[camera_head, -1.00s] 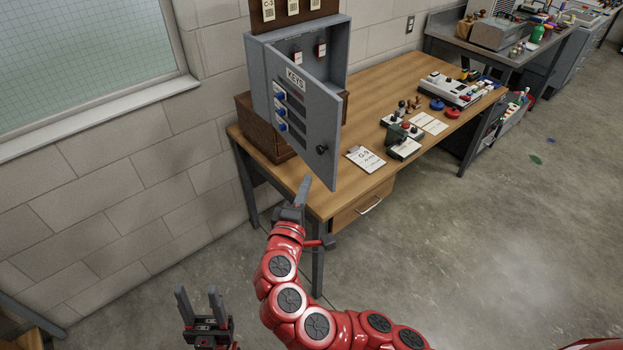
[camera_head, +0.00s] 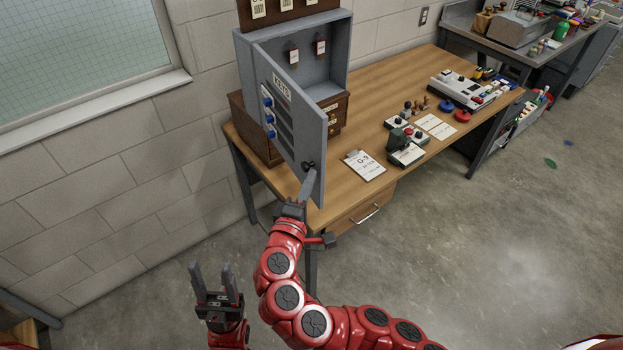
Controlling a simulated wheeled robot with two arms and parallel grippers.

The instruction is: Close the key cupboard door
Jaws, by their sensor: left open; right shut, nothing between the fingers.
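The grey key cupboard (camera_head: 340,60) stands at the back left of the wooden desk. Its door (camera_head: 300,125) stands well open, hinged on the left, with the free edge towards me. The door face shows a KEYS label (camera_head: 282,88), blue knob-like pieces and a black knob (camera_head: 308,166) low near the free edge. My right gripper (camera_head: 309,183) is shut and empty, its fingertips just below the black knob in the picture. I cannot tell if they touch the door. My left gripper (camera_head: 213,273) is open and empty, low and left, away from the cupboard.
A G-9 clipboard (camera_head: 364,166), a green-topped device (camera_head: 403,146) and a white machine (camera_head: 462,90) lie to the right. The wall is at left; the floor at right is mostly clear.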

